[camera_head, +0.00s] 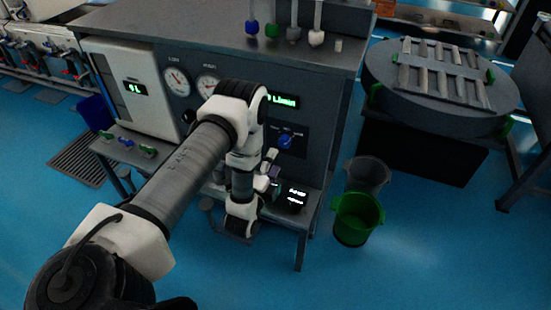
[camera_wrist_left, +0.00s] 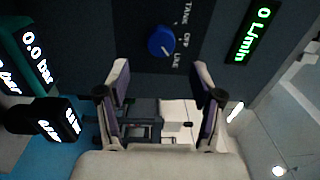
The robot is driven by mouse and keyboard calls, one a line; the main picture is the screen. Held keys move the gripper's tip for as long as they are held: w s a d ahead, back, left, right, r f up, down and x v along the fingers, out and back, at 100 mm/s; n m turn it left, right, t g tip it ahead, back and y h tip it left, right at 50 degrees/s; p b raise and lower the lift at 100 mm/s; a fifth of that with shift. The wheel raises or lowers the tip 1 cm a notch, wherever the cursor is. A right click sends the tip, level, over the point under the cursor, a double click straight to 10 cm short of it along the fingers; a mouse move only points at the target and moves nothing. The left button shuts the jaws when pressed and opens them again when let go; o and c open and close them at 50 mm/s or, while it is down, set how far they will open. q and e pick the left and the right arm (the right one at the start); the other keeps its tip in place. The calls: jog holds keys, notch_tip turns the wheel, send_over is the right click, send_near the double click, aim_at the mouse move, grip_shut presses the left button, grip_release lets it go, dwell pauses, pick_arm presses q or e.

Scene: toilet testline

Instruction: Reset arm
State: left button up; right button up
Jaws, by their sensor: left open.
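My left arm reaches in from the left in the head view, bent in front of a grey test bench (camera_head: 225,42). My left gripper (camera_head: 270,186) is low at the bench front, partly hidden by my own arm links. In the left wrist view, the left gripper (camera_wrist_left: 160,82) has its two fingers wide apart with nothing between them. A blue knob (camera_wrist_left: 161,40) on the panel, marked TANK, OFF and LINE, shows beyond the fingertips. The knob (camera_head: 286,140) is above the gripper in the head view. My right gripper is in neither view.
A black device with a lit display (camera_head: 291,198) sits beside the gripper. A green bucket (camera_head: 358,219) and a grey bucket (camera_head: 367,173) stand on the blue floor to the right. A round slatted table (camera_head: 430,100) is further right. The floor in front is clear.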

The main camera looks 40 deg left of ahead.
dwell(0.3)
pick_arm(q)
jog(key=s+d+f+g+h, duration=0.1)
jog(key=d+g+h, duration=0.15)
jog(key=d, duration=0.45)
jog(key=s+d+f+n+g+h, duration=0.2)
jog(key=s+d+f+n+g, duration=0.2)
jog(key=s+f+g, duration=0.45)
jog(key=s+d+f+n+g, duration=0.15)
jog(key=s+n+g, duration=0.75)
jog(key=s, duration=1.2)
notch_tip(320, 180, up, 17)
jog(key=n+t+p, duration=0.1)
jog(key=n+p, duration=0.1)
jog(key=p, duration=1.5)
jog(key=shift+w+f+t+p, duration=0.15)
jog(key=shift+w+t+p, duration=0.15)
jog(key=shift+w+t, duration=0.1)
